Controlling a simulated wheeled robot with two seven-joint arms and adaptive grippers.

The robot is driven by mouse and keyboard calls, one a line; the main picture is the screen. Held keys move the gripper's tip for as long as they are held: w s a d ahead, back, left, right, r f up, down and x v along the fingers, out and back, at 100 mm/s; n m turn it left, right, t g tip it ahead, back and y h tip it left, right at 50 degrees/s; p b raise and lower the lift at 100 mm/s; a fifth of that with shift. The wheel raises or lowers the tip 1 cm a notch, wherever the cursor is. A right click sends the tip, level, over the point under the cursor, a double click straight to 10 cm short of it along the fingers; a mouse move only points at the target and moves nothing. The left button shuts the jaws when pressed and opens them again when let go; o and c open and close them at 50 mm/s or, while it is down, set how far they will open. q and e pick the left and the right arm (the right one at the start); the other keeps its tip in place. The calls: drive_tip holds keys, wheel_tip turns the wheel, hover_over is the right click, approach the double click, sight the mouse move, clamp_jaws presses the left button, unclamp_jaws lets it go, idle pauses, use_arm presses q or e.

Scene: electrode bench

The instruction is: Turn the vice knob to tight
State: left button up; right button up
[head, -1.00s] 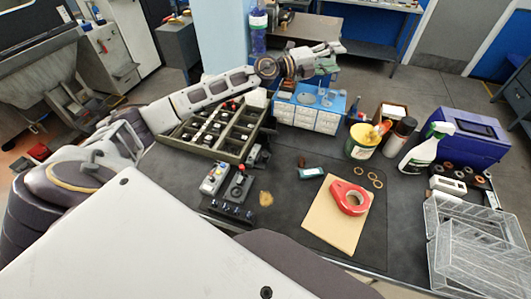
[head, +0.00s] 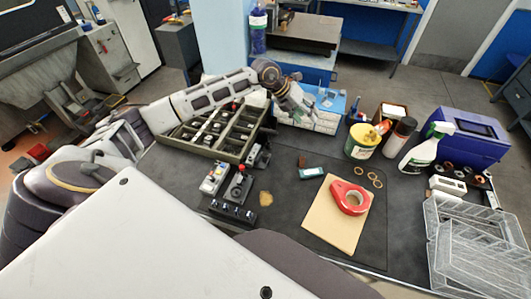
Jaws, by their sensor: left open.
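My left arm reaches over the parts tray, and its left gripper (head: 312,123) is open and empty in front of the small drawer cabinet (head: 322,119), tilted down to the right. I cannot tell whether it touches the cabinet. A small grey device that may be the vice (head: 258,157) sits beside the tray's right side; its knob is too small to make out. The gripper is above and to the right of it, clearly apart. A dark block with a round dial and red-tipped lever (head: 239,186) stands nearer me. My right gripper is not in view.
The divided parts tray (head: 222,152) lies under my left arm. A button box (head: 213,178) and a dark strip with several knobs (head: 233,211) stand nearby. The mat's middle is mostly clear.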

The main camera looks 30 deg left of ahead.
use_arm(q)
drive_tip(key=s+a+f+g+y, duration=0.3)
drive_tip(key=s+a+f+y, duration=0.15)
drive_tip(key=a, duration=0.25)
drive_tip(key=g+y, duration=0.1)
drive_tip(key=g, duration=0.1)
hover_over(266, 155)
drive_tip(key=shift+y, duration=0.25)
wheel_tip(266, 155, down, 14)
drive_tip(key=shift+s+f+p, duration=0.1)
drive_tip(key=shift+f+p, duration=0.1)
drive_tip(key=shift+p, duration=0.5)
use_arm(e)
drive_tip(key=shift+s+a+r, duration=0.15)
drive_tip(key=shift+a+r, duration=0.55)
use_arm(q)
drive_tip(key=shift+c, duration=0.2)
